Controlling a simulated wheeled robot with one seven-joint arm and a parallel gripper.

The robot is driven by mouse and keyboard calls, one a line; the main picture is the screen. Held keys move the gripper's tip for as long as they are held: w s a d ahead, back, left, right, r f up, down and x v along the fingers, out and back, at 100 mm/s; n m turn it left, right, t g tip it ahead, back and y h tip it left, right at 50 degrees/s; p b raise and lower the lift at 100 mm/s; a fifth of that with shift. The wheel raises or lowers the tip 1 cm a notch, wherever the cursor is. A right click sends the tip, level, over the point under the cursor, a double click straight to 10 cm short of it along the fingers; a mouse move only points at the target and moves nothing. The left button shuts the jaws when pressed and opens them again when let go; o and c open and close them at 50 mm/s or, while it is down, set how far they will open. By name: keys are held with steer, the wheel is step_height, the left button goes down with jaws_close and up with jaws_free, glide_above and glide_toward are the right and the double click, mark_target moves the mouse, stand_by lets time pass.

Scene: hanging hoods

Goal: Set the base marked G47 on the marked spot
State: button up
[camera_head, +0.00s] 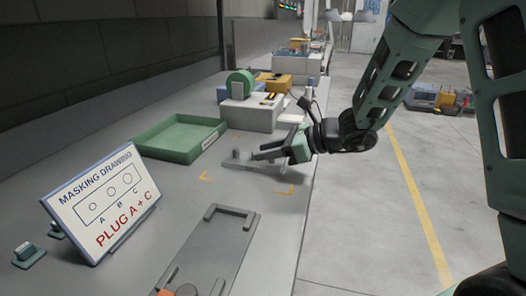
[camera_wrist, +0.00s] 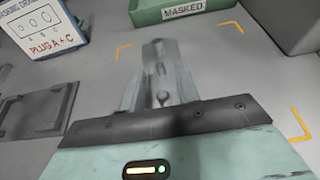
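A grey base-like piece (camera_head: 236,165) with a short upright knob is low over or on the table, between yellow corner marks (camera_head: 291,190). No G47 mark is legible on it. My gripper (camera_head: 259,151) reaches over it from the right. In the wrist view the fingers (camera_wrist: 160,85) flank the grey piece (camera_wrist: 160,57) closely on both sides and appear shut on it. Yellow corners (camera_wrist: 123,50) surround this area in the wrist view. Whether the piece touches the table cannot be told.
A green tray (camera_head: 176,155) labelled MASKED stands behind. A masking drawing sign (camera_head: 75,210) reading PLUG A + C stands left. A grey fixture plate (camera_head: 205,258) lies in front. A white box (camera_head: 250,117) with a green roll stands at the back.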

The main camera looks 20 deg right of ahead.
steer(key=v, duration=1)
steer(key=shift+s+d+r+p, duration=0.1)
steer(key=shift+d+r+p, duration=0.05)
steer(key=shift+p, duration=0.25)
